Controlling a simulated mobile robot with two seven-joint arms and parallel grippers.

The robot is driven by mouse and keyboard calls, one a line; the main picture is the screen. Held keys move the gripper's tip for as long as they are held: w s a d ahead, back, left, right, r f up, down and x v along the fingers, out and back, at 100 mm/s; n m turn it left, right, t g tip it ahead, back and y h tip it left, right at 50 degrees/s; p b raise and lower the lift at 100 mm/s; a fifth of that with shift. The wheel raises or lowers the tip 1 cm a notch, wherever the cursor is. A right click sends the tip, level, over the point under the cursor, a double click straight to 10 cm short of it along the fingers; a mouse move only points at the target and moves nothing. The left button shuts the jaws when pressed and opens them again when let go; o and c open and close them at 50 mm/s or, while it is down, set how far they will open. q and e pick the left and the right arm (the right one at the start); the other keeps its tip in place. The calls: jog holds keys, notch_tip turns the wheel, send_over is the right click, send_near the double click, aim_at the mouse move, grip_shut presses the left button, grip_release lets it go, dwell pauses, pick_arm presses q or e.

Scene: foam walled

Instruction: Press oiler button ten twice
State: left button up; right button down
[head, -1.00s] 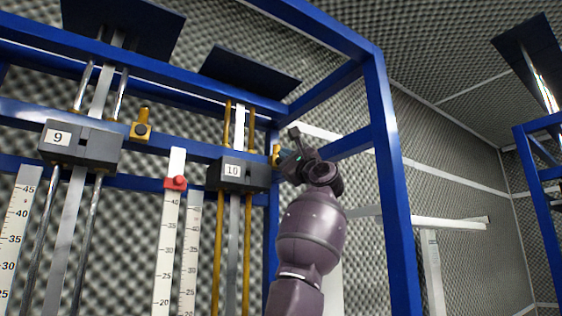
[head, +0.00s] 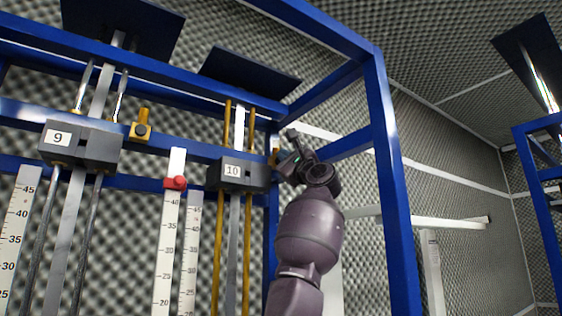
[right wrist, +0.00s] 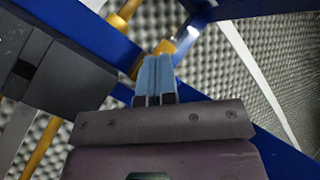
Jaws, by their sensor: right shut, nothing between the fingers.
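Block ten (head: 238,174) is a dark block labelled 10 on the blue frame. Its oiler (head: 274,157) is a small yellow fitting on the blue beam just right of the block, partly covered by my right gripper (head: 281,162). In the right wrist view, the yellow oiler (right wrist: 165,47) shows just beyond the tips of my shut, empty right gripper (right wrist: 154,68). The fingers overlap the fitting there; its button is hidden, and I cannot tell whether they touch it. My left gripper is not in view.
Block nine (head: 80,145) and its yellow oiler (head: 142,126) are at the left. A blue upright post (head: 389,190) stands right of my right arm. White scales (head: 168,240) and a red marker (head: 175,183) hang between the blocks. Grey foam covers the walls.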

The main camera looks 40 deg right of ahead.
jog(key=shift+s, duration=0.1)
dwell(0.3)
jog(key=shift+s+a+b, duration=0.1)
jog(key=shift+s+b, duration=0.65)
jog(key=shift+b, duration=0.05)
jog(key=shift+s+a+b, duration=0.15)
jog(key=shift+s+b, duration=0.65)
jog(key=shift+s, duration=0.45)
jog(key=shift+s+a+b, duration=0.15)
jog(key=shift+s+b, duration=0.6)
jog(key=shift+s, duration=0.45)
jog(key=shift+f, duration=0.15)
